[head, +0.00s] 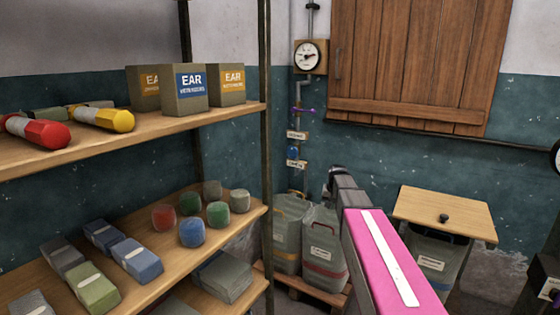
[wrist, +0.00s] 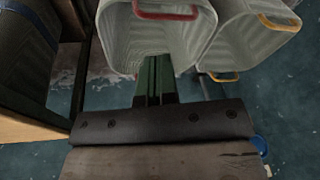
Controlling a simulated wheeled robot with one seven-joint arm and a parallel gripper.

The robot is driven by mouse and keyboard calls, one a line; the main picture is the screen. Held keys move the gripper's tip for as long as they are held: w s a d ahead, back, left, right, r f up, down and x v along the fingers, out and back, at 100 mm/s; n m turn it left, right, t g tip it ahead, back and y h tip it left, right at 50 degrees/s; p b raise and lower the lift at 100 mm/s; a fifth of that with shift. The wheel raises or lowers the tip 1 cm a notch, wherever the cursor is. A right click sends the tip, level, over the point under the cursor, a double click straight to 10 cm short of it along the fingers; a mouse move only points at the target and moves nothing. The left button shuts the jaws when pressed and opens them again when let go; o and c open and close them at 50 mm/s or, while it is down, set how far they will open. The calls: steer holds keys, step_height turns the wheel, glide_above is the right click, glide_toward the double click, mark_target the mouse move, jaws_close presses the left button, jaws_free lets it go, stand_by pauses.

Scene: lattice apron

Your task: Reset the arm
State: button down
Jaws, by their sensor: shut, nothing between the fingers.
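My arm (head: 385,250), with a pink panel and a white strip, reaches up from the bottom right in the head view. Its dark grey far end (head: 345,190) is in front of the sacks by the wall. In the wrist view my gripper (wrist: 153,80) shows as two dark fingers side by side with no gap to speak of. They are shut and hold nothing. A dark bar with screws (wrist: 160,121) lies across the view below them. In the head view the fingers cannot be made out.
Pale sacks (head: 320,245) rest on a low pallet behind my arm. A wood-topped bin (head: 445,210) stands at right, under a wooden shutter (head: 420,60). A gauge (head: 308,56) hangs on the wall.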

steer(key=s+a+f+n+g, duration=0.1)
steer(key=s+f, duration=0.3)
steer(key=s, duration=0.5)
steer(key=s+a+f+g, duration=0.1)
steer(key=s+f, duration=0.3)
steer(key=s, duration=0.6)
steer(key=s+a+f+n, duration=0.1)
steer(key=s+f, duration=0.4)
steer(key=s, duration=0.4)
steer(key=shift+s+a+n+g+h, duration=0.3)
steer(key=shift+a+g, duration=0.1)
